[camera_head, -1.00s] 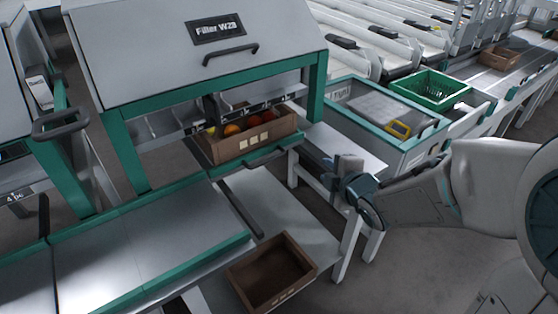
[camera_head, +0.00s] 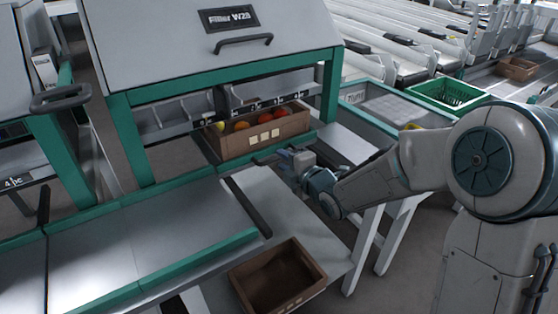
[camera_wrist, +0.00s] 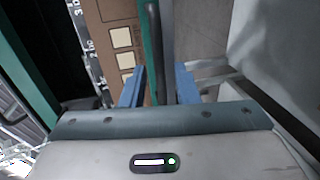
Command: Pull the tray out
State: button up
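A brown crate (camera_head: 262,136) with red, orange and yellow tomatoes stands in the opening of the filler machine. A dark bar handle (camera_head: 268,157) runs along the green front edge below it; I cannot tell whether the tray is this crate or the shelf under it. My gripper (camera_head: 288,163) is at the right end of this handle. In the wrist view my gripper (camera_wrist: 160,85) is open, its two blue fingers apart. The dark bar (camera_wrist: 160,50) and the green edge (camera_wrist: 148,45) show between and beyond them. Contact cannot be told.
An empty brown crate (camera_head: 245,282) sits on the lower grey shelf (camera_head: 292,224). The filler's grey hood (camera_head: 170,55) overhangs the opening.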

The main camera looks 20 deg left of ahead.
aim_at(279, 158)
jog(key=shift+x, duration=1.55)
